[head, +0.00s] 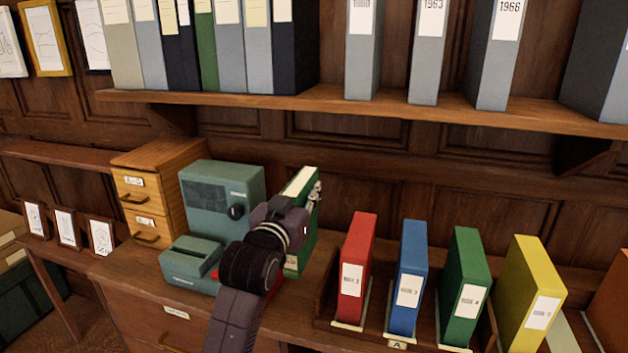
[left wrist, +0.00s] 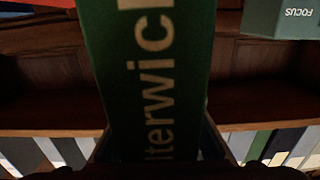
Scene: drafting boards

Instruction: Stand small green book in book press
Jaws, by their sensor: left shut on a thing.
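A green book (head: 304,240) with pale page edges stands upright on or just above the counter, partly hidden behind my left arm. My left gripper (head: 315,192) is shut on this book near its upper part. In the left wrist view the green book (left wrist: 150,70) fills the middle, with large pale letters on it, between dark fingers at the bottom edge. I cannot tell whether its base touches the counter. I cannot make out a book press for certain. My right gripper is not in view.
A teal machine (head: 223,195) and a wooden drawer box (head: 157,190) stand left of the held book. Red (head: 356,268), blue (head: 408,275), green (head: 464,285) and yellow (head: 529,295) volumes stand in a rack at right. A binder shelf (head: 330,98) overhangs behind.

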